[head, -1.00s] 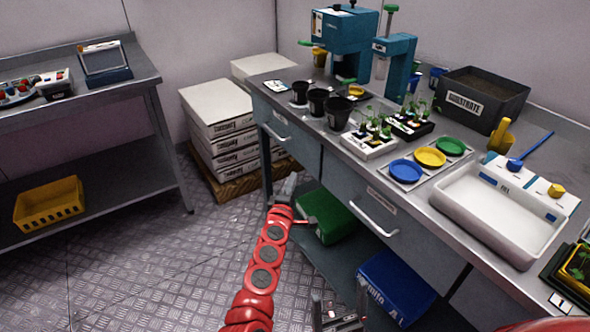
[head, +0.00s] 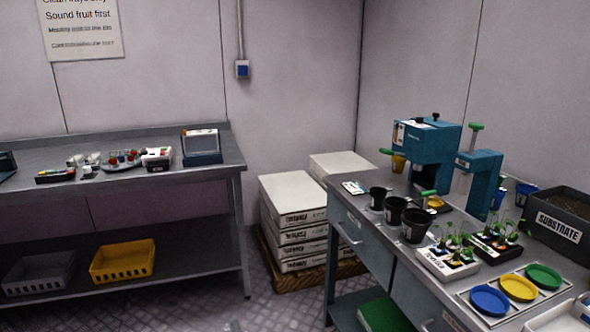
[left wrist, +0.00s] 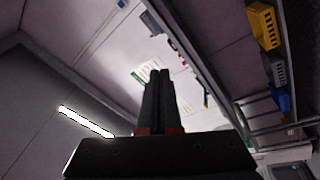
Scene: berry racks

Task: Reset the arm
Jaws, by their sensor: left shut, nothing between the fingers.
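My left gripper (left wrist: 160,72) shows in the left wrist view, with its two dark fingers side by side. It is shut and empty, and no object touches it. Behind it are the pale wall and, at the upper right, the tilted edge of a bench. In the head view no clear part of my left arm shows. My right gripper is in neither view.
A metal bench (head: 110,182) with a yellow basket (head: 122,262) on its lower shelf stands left. White boxes (head: 293,205) are stacked in the corner. The right workbench (head: 346,210) holds dark pots, seedling trays and coloured dishes. Some floor shows between the benches.

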